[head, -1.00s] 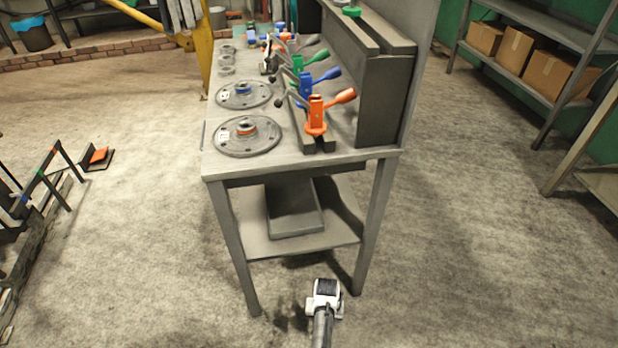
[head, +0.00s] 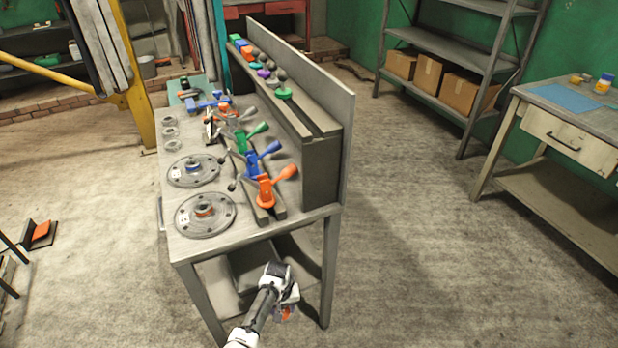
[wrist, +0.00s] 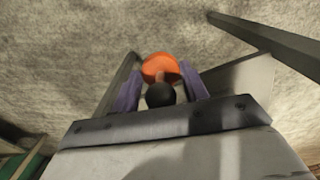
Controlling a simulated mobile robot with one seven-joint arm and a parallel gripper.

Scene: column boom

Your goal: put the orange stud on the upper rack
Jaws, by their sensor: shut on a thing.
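My gripper (wrist: 160,90) shows at the wrist view's centre, its two purple-grey fingers shut on the orange stud (wrist: 160,66), which has an orange disc and a dark ball end. In the head view my gripper (head: 288,308) is low, in front of the workbench's near end, with a bit of orange (head: 288,314) at its tip. The upper rack (head: 312,120) is the raised dark ledge along the bench's right side. Several coloured studs stand along its far part, the nearest a green one (head: 284,93). Its near end looks bare.
The workbench (head: 190,244) carries two round flanges (head: 205,214) and a row of toggle clamps, the nearest orange (head: 266,188). A tall back panel (head: 346,140) rises behind the rack. A drawer table (head: 570,140) stands at right. Floor between is clear.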

